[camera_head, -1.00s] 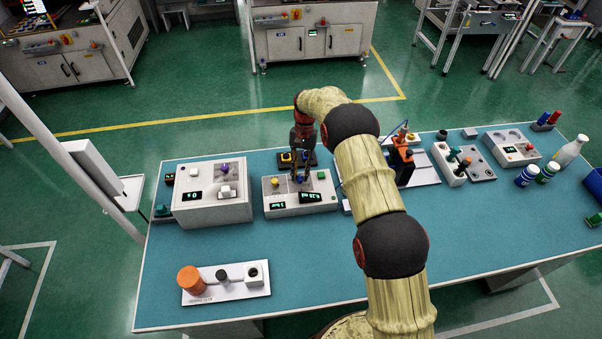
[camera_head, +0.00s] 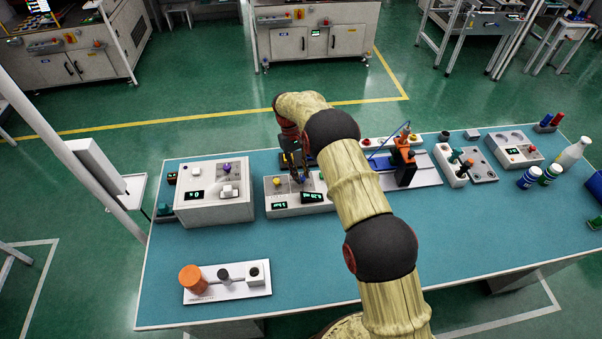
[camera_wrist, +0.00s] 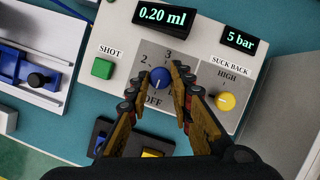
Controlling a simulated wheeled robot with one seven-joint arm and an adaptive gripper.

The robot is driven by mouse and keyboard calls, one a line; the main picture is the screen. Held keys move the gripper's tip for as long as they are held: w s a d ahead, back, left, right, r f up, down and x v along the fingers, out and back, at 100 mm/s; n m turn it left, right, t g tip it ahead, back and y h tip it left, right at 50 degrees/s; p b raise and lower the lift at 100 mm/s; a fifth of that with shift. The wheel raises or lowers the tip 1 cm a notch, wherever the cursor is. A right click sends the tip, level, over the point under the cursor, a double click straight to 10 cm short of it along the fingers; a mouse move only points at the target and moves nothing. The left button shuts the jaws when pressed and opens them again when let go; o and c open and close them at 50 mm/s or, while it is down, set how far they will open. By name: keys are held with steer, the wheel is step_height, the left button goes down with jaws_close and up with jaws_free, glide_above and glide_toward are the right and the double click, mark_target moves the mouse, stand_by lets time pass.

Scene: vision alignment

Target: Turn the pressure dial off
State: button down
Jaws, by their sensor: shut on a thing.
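A light grey control box (camera_head: 282,210) stands on the bench and shows large in the wrist view (camera_wrist: 110,45). Its blue dial (camera_wrist: 160,77) sits on a grey panel marked 2, 3 and OFF. The dial's white line lies on its lower side, roughly toward the OFF mark. My gripper (camera_wrist: 159,80) is shut on the blue dial, a finger on each side, partly covering the panel's marks. In the head view my gripper (camera_head: 304,180) is over the box's right half. The displays (camera_wrist: 240,40) read 0.20 ml and 5 bar.
A yellow dial (camera_wrist: 225,101) labelled SUCK BACK is close to my right finger. A green SHOT button (camera_wrist: 102,68) is to the left. A grey box (camera_head: 213,195) stands to the left, an orange device (camera_head: 404,158) to the right. The front middle of the bench is clear.

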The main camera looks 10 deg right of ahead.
stand_by(0.3)
steer(key=c, duration=1.6)
jaws_free()
steer(key=v, duration=1.2)
